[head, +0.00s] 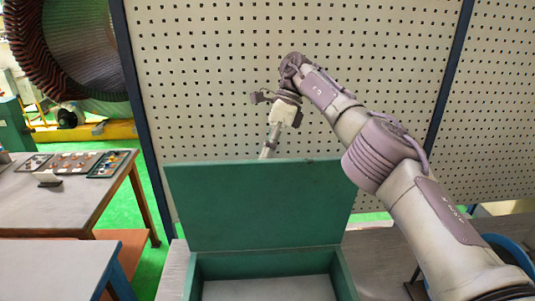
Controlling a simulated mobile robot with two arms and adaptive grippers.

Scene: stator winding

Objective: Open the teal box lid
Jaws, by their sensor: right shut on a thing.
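The teal box (191,283) stands open on a grey table at the bottom centre, and its pale inside floor shows. Its teal lid (262,207) is raised to about upright at the back of the box, with its broad face towards me. My right gripper (268,151) comes down to the lid's top edge from behind and is shut on the lid. The fingertips are partly hidden behind the lid, so the exact contact does not show. My left gripper is not in view.
A perforated panel (215,75) with dark blue posts stands behind the box. A table (60,207) with trays of small parts (107,163) is at the left, with a blue-edged table (50,270) in front of it. A blue round thing (508,252) is at the lower right.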

